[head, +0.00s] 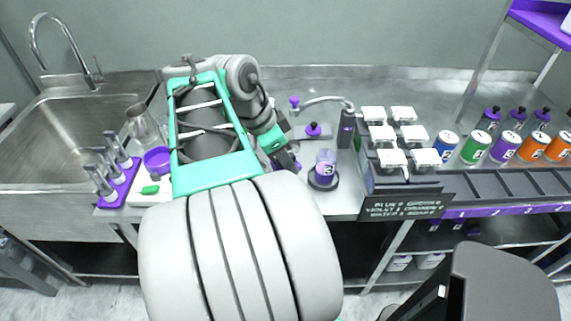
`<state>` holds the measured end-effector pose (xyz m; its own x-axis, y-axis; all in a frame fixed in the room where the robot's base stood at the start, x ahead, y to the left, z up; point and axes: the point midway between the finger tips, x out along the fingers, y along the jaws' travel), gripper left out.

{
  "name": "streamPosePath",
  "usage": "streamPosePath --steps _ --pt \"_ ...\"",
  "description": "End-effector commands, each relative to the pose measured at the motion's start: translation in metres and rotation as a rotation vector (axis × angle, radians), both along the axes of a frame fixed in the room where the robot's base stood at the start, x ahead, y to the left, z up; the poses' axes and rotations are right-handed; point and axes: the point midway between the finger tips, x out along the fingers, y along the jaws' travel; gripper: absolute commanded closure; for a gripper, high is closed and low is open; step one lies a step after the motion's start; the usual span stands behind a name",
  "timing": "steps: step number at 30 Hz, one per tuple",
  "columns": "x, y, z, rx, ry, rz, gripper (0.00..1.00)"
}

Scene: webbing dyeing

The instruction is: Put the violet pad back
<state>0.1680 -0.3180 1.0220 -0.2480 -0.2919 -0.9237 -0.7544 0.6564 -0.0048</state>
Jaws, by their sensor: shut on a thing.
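My gripper (290,163) is low over the steel counter, just left of the violet can marked 3 (325,168). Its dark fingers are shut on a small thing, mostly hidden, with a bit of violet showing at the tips. I cannot tell for sure that this is the violet pad. The can stands upright on a round black base (323,184). Behind it, a violet knobbed piece (313,129) sits on a flat dark plate, and another violet knob (294,102) stands farther back.
A spouted post (346,128) and a rack of white-topped pieces (391,138) stand right of the can. Several colored cans (501,146) line a shelf.

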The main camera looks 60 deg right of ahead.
Motion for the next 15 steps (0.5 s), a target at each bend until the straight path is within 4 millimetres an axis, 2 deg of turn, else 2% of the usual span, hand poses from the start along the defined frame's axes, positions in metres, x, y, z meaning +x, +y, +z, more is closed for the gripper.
streamPosePath --steps 8,12,15 --pt "0.031 -0.071 -0.035 0.005 0.005 0.004 0.90" --pt "0.042 -0.094 -0.069 0.006 0.005 0.005 0.90" --pt "0.047 -0.105 -0.082 0.003 0.002 0.007 0.90"
